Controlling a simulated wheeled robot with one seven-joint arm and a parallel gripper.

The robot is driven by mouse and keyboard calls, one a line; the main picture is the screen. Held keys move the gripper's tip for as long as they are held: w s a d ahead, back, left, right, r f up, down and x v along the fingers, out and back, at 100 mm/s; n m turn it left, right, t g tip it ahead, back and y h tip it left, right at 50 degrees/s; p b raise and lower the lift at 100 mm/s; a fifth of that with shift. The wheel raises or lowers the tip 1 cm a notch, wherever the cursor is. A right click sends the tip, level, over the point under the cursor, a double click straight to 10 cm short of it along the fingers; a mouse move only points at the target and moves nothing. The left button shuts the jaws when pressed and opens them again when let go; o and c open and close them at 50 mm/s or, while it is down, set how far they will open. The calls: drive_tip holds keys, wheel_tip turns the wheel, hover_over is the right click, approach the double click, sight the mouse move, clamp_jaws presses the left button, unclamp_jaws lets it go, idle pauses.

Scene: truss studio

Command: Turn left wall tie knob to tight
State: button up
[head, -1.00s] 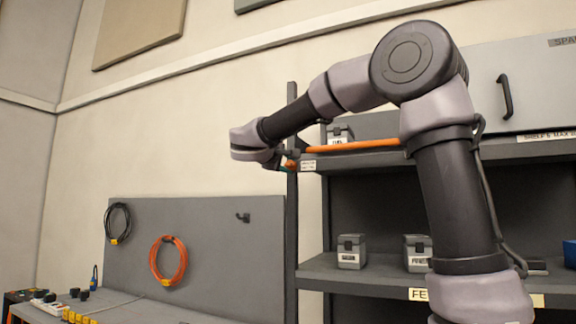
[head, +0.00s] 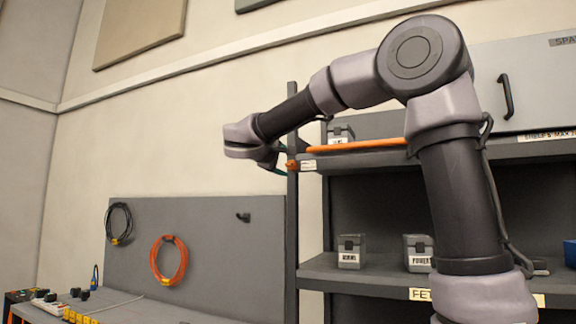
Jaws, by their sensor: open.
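A small orange knob-like part (head: 292,165) sits at the left upright of the shelf rack, near the end of an orange bar (head: 355,146). It may be the left wall tie knob; its marks and setting are too small to read. My gripper (head: 280,165) is at the end of my bent arm, just left of this orange part. It is small and partly hidden by my wrist. It is open, and a small gap seems to separate it from the orange part. I cannot tell whether they touch.
The dark shelf rack (head: 291,240) holds small grey boxes, one (head: 351,251) on the middle shelf. A grey panel (head: 215,245) left of it carries an orange cable coil (head: 168,260) and a black coil (head: 119,223). The wall left of my wrist is clear.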

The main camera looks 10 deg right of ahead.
drive_tip(key=v, duration=0.8)
drive_tip(key=shift+s, duration=0.15)
